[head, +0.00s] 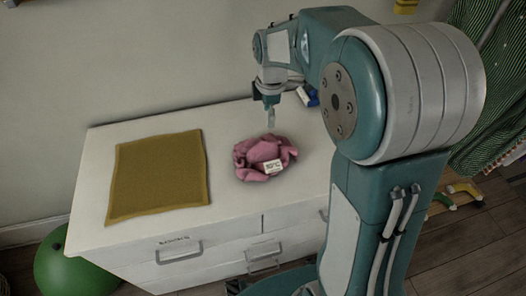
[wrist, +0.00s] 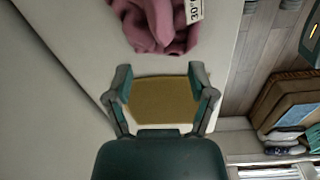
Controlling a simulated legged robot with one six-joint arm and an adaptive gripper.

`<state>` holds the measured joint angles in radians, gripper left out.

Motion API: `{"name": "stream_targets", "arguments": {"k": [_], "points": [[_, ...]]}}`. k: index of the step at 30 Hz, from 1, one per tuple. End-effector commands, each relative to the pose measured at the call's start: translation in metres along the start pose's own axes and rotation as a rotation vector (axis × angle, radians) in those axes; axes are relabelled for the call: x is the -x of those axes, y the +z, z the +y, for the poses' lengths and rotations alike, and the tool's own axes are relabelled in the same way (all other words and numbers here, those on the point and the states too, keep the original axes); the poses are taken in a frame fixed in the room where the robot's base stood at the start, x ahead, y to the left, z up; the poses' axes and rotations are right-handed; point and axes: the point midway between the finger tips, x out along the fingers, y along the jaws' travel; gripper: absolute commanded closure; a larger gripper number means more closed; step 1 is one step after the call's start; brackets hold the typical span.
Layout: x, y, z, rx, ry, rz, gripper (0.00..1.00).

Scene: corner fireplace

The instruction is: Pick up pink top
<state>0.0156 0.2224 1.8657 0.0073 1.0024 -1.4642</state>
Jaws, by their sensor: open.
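The pink top (head: 264,157) lies crumpled on the white dresser top, with a white label reading 30°C on its front. In the wrist view the pink top (wrist: 158,22) is at the upper edge, partly cut off. My gripper (head: 270,118) is above the far side of the top, apart from it, as far as I can tell. In the wrist view my gripper (wrist: 160,85) has its two fingers spread, with nothing held between them. The mustard cloth shows behind the gap.
A mustard cloth (head: 158,177) lies flat on the left of the white dresser (head: 228,215). A small blue and white object (head: 308,96) is at the back right. A green ball (head: 70,265) is on the floor at left. A wall borders the dresser's back.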

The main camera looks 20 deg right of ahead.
Motion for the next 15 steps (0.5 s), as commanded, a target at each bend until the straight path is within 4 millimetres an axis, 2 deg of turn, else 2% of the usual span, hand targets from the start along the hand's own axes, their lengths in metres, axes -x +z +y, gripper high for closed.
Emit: {"name": "stream_targets", "arguments": {"k": [1,3,6,10,15], "points": [[-0.011,-0.003,0.007,0.05,-0.019,-0.003,0.29],[-0.02,-0.005,0.014,0.108,-0.035,-0.006,0.29],[-0.028,-0.009,0.019,0.158,-0.048,-0.009,0.29],[-0.04,-0.009,0.02,0.177,-0.054,-0.008,0.29],[-0.068,-0.008,0.017,0.175,-0.056,-0.008,0.29]]}}
